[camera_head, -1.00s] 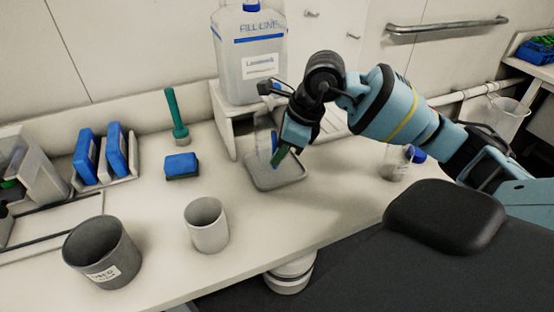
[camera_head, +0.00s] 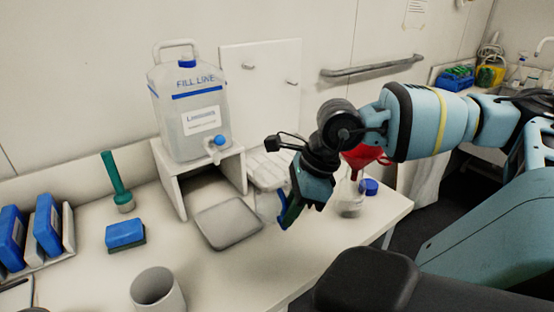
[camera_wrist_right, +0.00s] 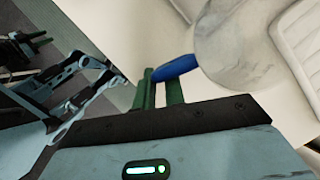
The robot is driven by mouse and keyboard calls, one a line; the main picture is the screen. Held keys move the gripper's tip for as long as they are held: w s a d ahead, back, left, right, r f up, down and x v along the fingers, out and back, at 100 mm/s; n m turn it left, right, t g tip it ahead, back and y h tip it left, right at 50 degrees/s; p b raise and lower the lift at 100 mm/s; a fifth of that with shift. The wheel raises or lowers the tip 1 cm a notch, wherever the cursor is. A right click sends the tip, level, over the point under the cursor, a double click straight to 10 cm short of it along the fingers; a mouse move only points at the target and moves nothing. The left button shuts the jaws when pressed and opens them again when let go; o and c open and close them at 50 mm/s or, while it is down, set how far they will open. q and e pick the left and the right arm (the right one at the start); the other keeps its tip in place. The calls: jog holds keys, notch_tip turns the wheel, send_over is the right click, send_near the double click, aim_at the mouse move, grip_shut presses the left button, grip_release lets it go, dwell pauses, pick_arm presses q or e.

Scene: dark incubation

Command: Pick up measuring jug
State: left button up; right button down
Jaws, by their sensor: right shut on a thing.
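The measuring jug (camera_head: 268,206) is clear and shows just left of my right gripper (camera_head: 288,214), which partly hides it. In the right wrist view the jug's round clear body (camera_wrist_right: 238,45) has a blue handle, and the green fingers of my right gripper (camera_wrist_right: 160,86) are shut on that handle. In the head view the jug is to the right of the grey tray (camera_head: 228,222), which is bare. Whether the jug is clear of the table is hard to tell. My left gripper is not in view.
A large container with a blue tap (camera_head: 185,110) stands on a white stand (camera_head: 168,185) behind the tray. A red funnel (camera_head: 362,160) and a clear bottle (camera_head: 350,196) are right of my gripper. A blue sponge (camera_head: 125,232) and a grey cup (camera_head: 156,291) are at left.

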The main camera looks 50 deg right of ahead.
jog(key=shift+s+d+r+p, duration=0.15)
jog(key=shift+s+d+p, duration=0.1)
jog(key=shift+s+d, duration=0.45)
jog(key=shift+s+d+r+p, duration=0.1)
jog(key=shift+s+d+p, duration=0.2)
jog(key=shift+s, duration=0.6)
